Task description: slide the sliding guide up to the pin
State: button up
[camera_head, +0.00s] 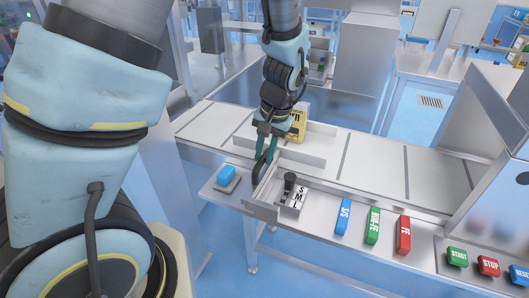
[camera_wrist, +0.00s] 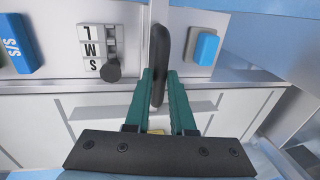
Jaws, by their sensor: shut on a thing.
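My gripper (camera_head: 266,143) is shut on the black loop handle of the sliding guide (camera_head: 262,165), at the left end of the metal panel. In the wrist view the handle (camera_wrist: 161,45) stands between the two green fingers (camera_wrist: 160,78). The guide's metal body is partly hidden by my gripper. The pin looks to be the black knob (camera_head: 290,179) beside the S M L plate (camera_head: 298,197); in the wrist view this knob (camera_wrist: 111,70) is by the S, left of the handle, with a gap between them.
A yellow pouch or box (camera_head: 298,122) lies on the conveyor (camera_head: 375,165) behind my gripper, partly hidden. A blue button (camera_head: 227,173) is left of the handle. Blue, green and red switches (camera_head: 372,226) stand to the right, with start and stop buttons (camera_head: 488,265) further right.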

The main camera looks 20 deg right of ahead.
grip_shut()
dwell(0.7)
jog(key=shift+w+d, duration=0.1)
send_over(278, 150)
jog(key=shift+p, duration=0.4)
jog(key=o, duration=0.6)
grip_release()
jog(key=shift+o, duration=0.2)
jog(key=shift+r, duration=0.15)
notch_tip(278, 150, up, 10)
jog(key=s+d+b, duration=0.1)
jog(key=b, duration=0.1)
jog(key=shift+s+d+r, duration=0.2)
jog(key=shift+d, duration=0.05)
